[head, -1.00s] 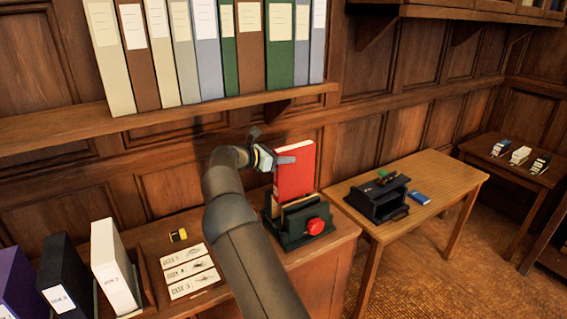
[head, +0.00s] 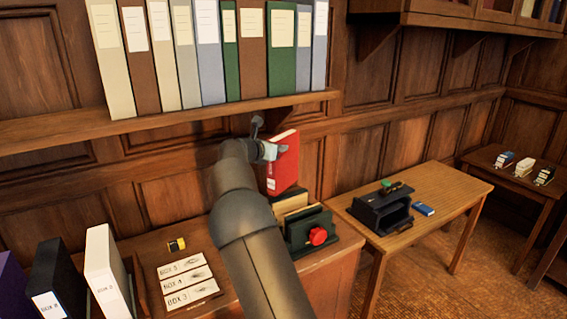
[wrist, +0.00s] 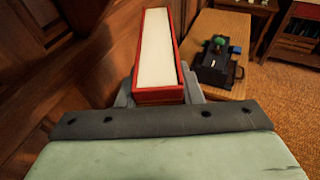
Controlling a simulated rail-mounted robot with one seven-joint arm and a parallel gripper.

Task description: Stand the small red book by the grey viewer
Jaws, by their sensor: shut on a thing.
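My gripper (head: 274,151) is shut on the small red book (head: 283,172), high over the left desk. The book is slightly tilted, its red cover facing the head camera. In the wrist view the book (wrist: 157,50) stands between the fingertips (wrist: 160,95), its pale page edges showing. Its lower end is just above or behind the dark holder with a red knob (head: 318,236); I cannot tell the exact gap. A dark grey device (head: 381,211) on the right table looks like the viewer, with a green item on top; it also shows in the wrist view (wrist: 213,68).
A blue box (head: 424,209) lies right of the dark grey device; the right table's far right part (head: 460,187) is clear. A shelf of binders (head: 200,60) overhangs the left desk. Box labels (head: 187,282) and upright files (head: 108,270) occupy the desk's left.

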